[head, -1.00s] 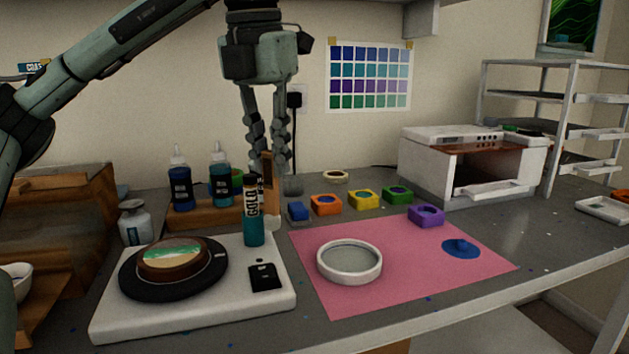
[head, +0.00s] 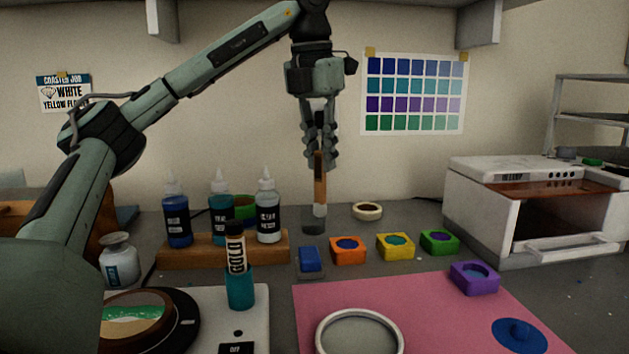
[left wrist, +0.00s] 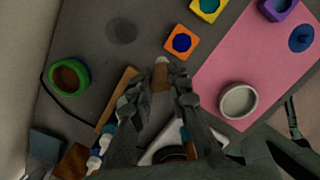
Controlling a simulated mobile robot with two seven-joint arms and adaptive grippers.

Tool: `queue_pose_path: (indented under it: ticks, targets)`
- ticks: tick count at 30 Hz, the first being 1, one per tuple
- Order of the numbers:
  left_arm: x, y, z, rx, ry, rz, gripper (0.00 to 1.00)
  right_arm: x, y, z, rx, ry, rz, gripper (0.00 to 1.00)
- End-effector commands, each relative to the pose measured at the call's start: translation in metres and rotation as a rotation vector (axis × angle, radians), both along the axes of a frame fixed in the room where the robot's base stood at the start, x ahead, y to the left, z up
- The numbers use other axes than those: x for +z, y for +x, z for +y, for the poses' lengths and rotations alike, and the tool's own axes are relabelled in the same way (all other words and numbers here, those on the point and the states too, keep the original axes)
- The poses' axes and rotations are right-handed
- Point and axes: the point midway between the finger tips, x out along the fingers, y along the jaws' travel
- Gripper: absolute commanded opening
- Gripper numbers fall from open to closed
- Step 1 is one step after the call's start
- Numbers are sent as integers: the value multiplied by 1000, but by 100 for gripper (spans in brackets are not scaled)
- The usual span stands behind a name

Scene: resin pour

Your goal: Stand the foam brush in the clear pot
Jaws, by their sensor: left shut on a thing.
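My left gripper (head: 320,162) is shut on the foam brush (head: 320,185) by its wooden handle. The brush hangs upright with its pale foam end down.
A wooden rack (head: 190,254) with several bottles stands left of the pot. A gold-labelled bottle (head: 238,285) stands nearer. A cream-rimmed dish (head: 367,210) sits behind right.

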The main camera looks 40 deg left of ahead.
Motion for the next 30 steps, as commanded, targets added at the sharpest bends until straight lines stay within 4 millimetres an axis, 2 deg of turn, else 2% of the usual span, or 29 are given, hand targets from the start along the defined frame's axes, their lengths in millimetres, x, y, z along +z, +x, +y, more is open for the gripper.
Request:
queue_pose_path:
  ticks: [4, 13, 18, 26, 30]
  targets:
    - [-1, 23, 29, 4, -3, 4, 0, 1, 2, 1, 1, 2, -4, 40]
    - [-1, 57, 70, 2, -1, 2, 0, 3, 7, 6, -2, 9, -10, 40]
    - [-20, 56, 70, -4, 0, 4, 0, 5, 12, 11, -6, 16, -18, 40]
    - [-35, 56, 70, -3, -1, 2, 0, 5, 12, 10, -5, 16, -19, 40]
    - [-52, 56, 69, -3, 0, 6, 0, 5, 11, 8, -4, 12, -16, 40]
